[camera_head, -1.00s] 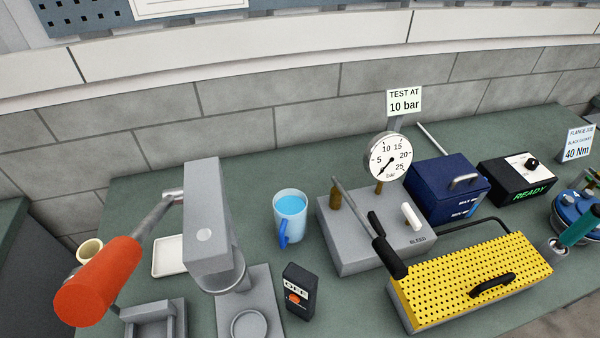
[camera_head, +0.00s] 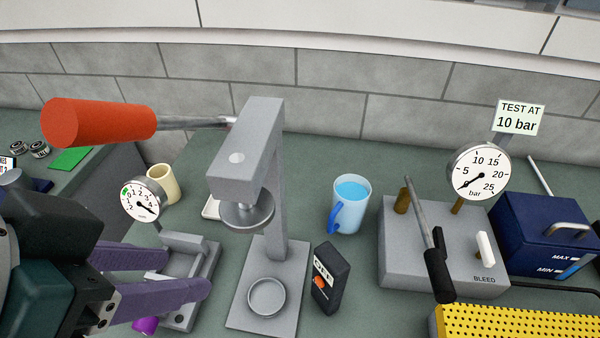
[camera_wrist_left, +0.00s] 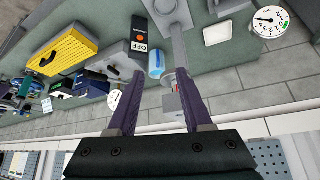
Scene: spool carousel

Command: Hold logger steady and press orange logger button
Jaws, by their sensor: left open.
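The logger (camera_head: 341,272) is a small black box standing on the green bench, with a white OFF label and an orange button (camera_head: 319,282) on its front. It also shows in the left wrist view (camera_wrist_left: 139,36), near the top. My left gripper (camera_head: 187,273) enters from the left with two purple fingers, open and empty. It is left of the logger and apart from it, with the grey press between them. In the left wrist view the open fingers (camera_wrist_left: 160,75) point toward the bench, below the logger in the picture. My right gripper is not in view.
The grey press (camera_head: 262,180) with a red handle (camera_head: 98,122) stands left of the logger. A blue-water mug (camera_head: 349,207) is behind it. The pump block (camera_head: 405,265) with gauge and lever is to the right. A round gauge (camera_head: 142,199) stands near my left fingers.

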